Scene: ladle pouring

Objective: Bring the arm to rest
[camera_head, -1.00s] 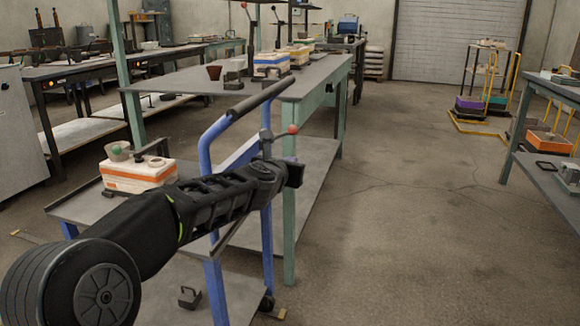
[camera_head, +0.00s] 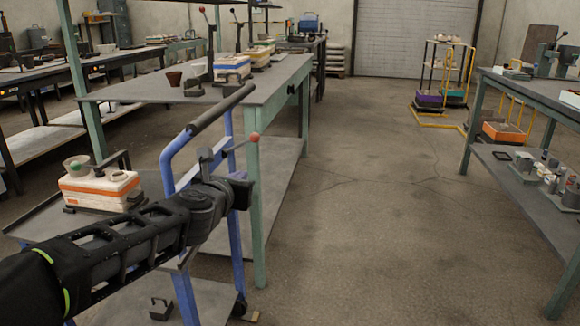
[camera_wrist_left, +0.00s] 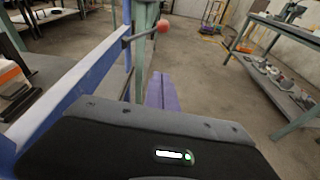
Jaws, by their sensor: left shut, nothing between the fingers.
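My left arm comes in from the left in the head view, and its black wrist ends in my left gripper (camera_head: 241,189). The gripper is shut and empty, just in front of the blue cart frame (camera_head: 228,130). In the left wrist view, the shut fingers (camera_wrist_left: 160,91) show as two purplish bars side by side beyond the dark wrist housing. A lever with a red ball (camera_head: 253,137) stands just above the gripper in the head view. I cannot tell whether the arm touches the cart. My right gripper is not in view.
A long grey-topped bench (camera_head: 270,88) stands behind. Another bench (camera_head: 535,95) is at the right. The concrete floor (camera_head: 370,220) between them is clear.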

